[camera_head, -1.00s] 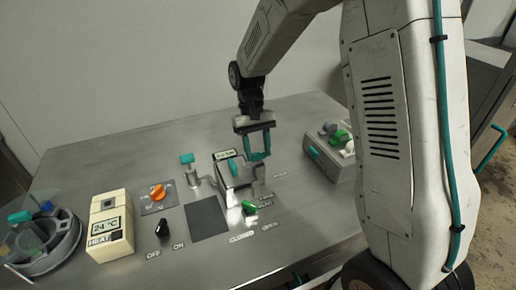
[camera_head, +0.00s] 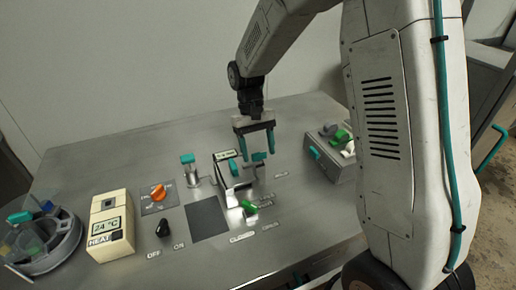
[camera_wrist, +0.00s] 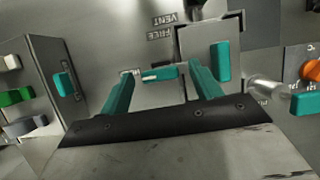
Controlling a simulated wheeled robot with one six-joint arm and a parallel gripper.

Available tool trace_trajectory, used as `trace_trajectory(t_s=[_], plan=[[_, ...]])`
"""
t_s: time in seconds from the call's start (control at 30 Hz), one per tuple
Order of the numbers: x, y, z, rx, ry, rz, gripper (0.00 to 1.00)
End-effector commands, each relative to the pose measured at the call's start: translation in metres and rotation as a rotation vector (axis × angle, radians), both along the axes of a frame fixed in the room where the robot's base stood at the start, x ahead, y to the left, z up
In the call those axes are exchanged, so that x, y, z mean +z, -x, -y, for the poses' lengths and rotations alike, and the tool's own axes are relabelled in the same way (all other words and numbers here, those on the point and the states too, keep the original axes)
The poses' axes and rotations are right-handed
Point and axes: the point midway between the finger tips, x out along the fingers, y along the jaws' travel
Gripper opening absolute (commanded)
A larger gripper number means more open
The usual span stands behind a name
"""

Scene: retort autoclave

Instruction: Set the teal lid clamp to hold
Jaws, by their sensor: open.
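My gripper (camera_head: 258,152) has two teal fingers spread apart and points down over the grey lidded box on the bench. In the wrist view its open fingers (camera_wrist: 161,85) stand on either side of a small teal piece with a pale stripe (camera_wrist: 160,73), which looks like the lid clamp. That clamp also shows between the fingertips in the head view (camera_head: 258,156). I see a gap on both sides of it in the wrist view. A second teal block (camera_head: 233,167) sits on the grey box, also in the wrist view (camera_wrist: 221,62). The label beside the clamp is partly hidden.
A teal-topped post (camera_head: 187,158) stands left of the box, with an orange knob (camera_head: 158,192) beyond. A box with coloured knobs (camera_head: 333,160) stands right. A cream heater unit (camera_head: 110,225) and round tray (camera_head: 40,245) are left.

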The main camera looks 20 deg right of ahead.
Motion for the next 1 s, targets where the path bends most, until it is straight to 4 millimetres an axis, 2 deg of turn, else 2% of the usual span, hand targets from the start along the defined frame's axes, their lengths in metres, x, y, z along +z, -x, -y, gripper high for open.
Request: trace_trajectory(t_s=[0.5,1.0], plan=[[0.066,-0.028,0.0,0.0,0.0,0.003,0.64],[0.071,-0.03,0.0,0.0,0.0,0.001,0.64]])
